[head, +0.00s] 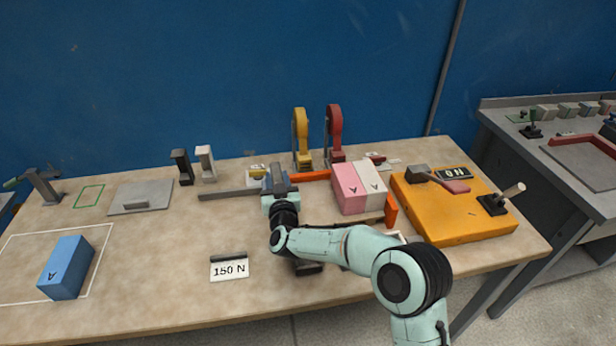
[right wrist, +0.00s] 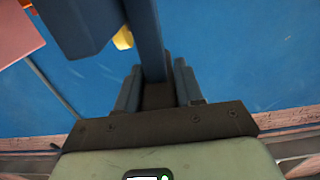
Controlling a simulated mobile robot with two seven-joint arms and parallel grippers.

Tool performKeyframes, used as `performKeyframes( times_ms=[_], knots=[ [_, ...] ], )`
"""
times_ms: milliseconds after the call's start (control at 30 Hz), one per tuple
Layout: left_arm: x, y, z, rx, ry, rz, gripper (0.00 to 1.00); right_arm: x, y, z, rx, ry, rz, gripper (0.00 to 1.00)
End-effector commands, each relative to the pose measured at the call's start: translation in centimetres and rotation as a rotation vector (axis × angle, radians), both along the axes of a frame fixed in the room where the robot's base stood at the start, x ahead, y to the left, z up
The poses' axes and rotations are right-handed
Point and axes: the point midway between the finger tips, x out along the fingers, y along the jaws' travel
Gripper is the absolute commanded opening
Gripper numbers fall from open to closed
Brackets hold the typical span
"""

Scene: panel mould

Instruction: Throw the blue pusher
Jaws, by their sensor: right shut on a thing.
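The blue pusher (head: 277,177) stands at the back middle of the table, left of the yellow and red ones, partly hidden by my right gripper (head: 280,198). In the right wrist view its blue bar (right wrist: 146,35) runs down between the fingers of my gripper (right wrist: 157,92), which is shut on it. A thicker dark blue part (right wrist: 82,25) shows at the upper left there. My left gripper is in neither view.
A yellow pusher (head: 301,135) and a red pusher (head: 334,130) stand to the right at the back. Pink (head: 350,188) and white (head: 373,185) blocks sit right of my gripper, beside an orange panel (head: 440,222) with levers. A blue block (head: 66,268) lies front left; a "150 N" card (head: 229,269) lies in front.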

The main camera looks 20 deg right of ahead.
Motion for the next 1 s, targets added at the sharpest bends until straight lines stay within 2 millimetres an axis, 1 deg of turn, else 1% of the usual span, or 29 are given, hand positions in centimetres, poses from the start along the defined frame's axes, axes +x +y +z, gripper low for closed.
performKeyframes(
  times_ms=[33,100,200,300,400,600,967,1000],
  knots=[
    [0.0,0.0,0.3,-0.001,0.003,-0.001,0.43,0.4,2.0,0.0,0.001,0.003,0.01,0.0],
    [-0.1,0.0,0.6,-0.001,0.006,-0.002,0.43,0.8,3.8,0.0,0.001,0.003,0.008,0.0],
    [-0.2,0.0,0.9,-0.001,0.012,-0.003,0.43,1.4,6.0,0.0,0.001,0.004,0.007,0.0],
    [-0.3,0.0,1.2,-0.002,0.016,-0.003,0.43,1.8,7.8,0.0,0.001,0.004,0.006,0.0],
    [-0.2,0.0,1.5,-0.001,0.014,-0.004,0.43,2.1,9.0,0.0,0.0,0.004,0.006,0.0],
    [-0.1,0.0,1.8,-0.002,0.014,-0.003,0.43,2.4,10.2,-0.1,0.0,0.004,0.004,0.0],
    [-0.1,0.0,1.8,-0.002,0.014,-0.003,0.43,2.4,10.5,-0.1,0.003,0.002,0.007,0.0],
    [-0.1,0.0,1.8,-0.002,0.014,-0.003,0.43,2.4,10.5,-0.1,0.003,0.002,0.007,0.46]
  ],
)
